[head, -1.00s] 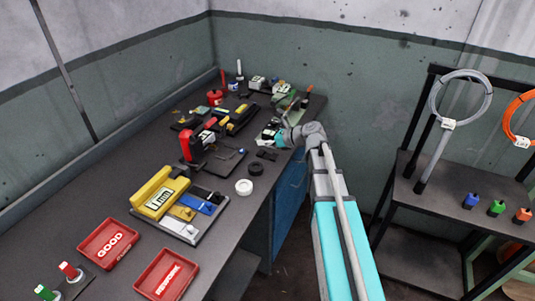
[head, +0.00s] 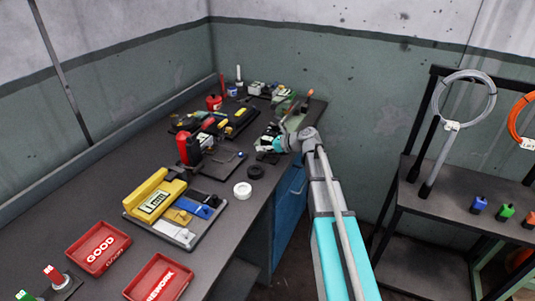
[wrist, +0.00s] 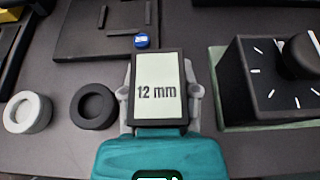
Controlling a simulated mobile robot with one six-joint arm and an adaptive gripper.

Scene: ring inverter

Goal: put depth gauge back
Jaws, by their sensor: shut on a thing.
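The depth gauge (wrist: 158,92) shows in the wrist view as a dark-framed pale display reading "12 mm". A teal body sits just below the display in the picture; I cannot tell where the gauge ends there. My gripper (wrist: 159,75) is shut on the gauge, with grey fingers on both sides of the display. In the head view my gripper (head: 284,145) is small, over the right edge of the bench towards its far end. The gauge's lower end is hidden, so I cannot tell whether it touches the bench.
A white ring (wrist: 27,112) and a black ring (wrist: 94,106) lie left of the gauge. A black box with a dial (wrist: 270,80) stands close on the right. A dark plate (wrist: 85,43) lies beyond. Red trays (head: 98,248) stand at the near end of the bench (head: 85,205).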

